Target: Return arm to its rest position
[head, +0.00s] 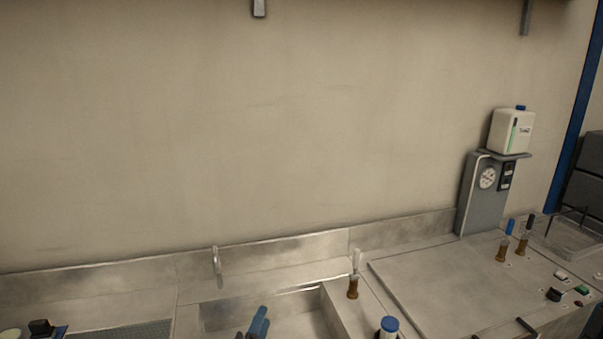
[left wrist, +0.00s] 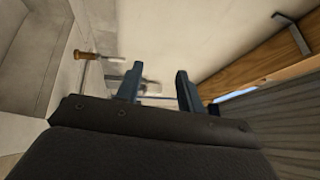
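My left gripper (head: 259,323) shows at the bottom edge of the head view, as blue fingers over the front of the sink basin; most of the arm is out of frame. In the left wrist view its two blue fingers (left wrist: 159,82) stand apart with nothing held between them. A pale object shows behind the gap, too blurred to name.
A gauge box (head: 484,195) carrying a white bottle (head: 512,132) stands at right.

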